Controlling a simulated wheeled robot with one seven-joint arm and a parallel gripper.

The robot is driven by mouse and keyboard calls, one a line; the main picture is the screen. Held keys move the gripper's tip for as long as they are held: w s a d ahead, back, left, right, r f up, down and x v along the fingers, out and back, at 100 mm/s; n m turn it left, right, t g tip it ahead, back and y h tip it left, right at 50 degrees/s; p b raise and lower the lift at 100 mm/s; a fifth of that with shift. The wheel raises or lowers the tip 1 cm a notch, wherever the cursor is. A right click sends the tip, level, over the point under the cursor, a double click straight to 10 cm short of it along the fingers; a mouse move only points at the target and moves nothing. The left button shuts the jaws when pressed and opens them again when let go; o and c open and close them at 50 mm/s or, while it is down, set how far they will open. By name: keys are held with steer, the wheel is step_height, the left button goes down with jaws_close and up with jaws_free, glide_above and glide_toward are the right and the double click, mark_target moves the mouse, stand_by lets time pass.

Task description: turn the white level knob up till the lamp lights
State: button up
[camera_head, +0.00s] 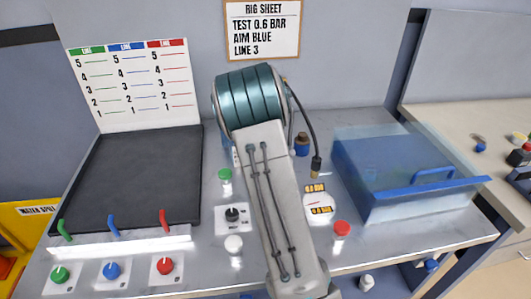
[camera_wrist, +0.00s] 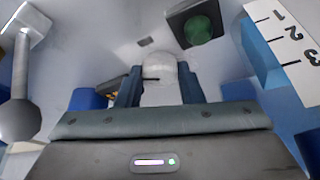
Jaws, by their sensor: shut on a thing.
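In the wrist view the white level knob (camera_wrist: 158,70) sits between the two fingers of my gripper (camera_wrist: 158,86), which is shut on it. A short dark mark shows near the knob's lower left. Beside it, up and right, a round dark green lamp (camera_wrist: 199,29) in a black square housing looks unlit. In the head view my arm covers the middle of the bench, and my gripper, the held knob and the lamp cannot be made out there.
In the wrist view a numbered white scale (camera_wrist: 287,40) stands at the right. In the head view a blue clear-sided tray (camera_head: 395,205) is at the right, a dark mat (camera_head: 130,180) at the left. Coloured levers and knobs (camera_head: 112,270) line the front left; a gauge (camera_head: 318,207) is right of my arm.

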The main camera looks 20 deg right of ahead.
stand_by(0.3)
steer(key=o, duration=0.7)
steer(key=shift+r, duration=0.1)
steer(key=b+v, duration=0.1)
steer(key=v, duration=1.2)
steer(key=shift+s+a+r, duration=0.15)
steer(key=shift+r, duration=0.1)
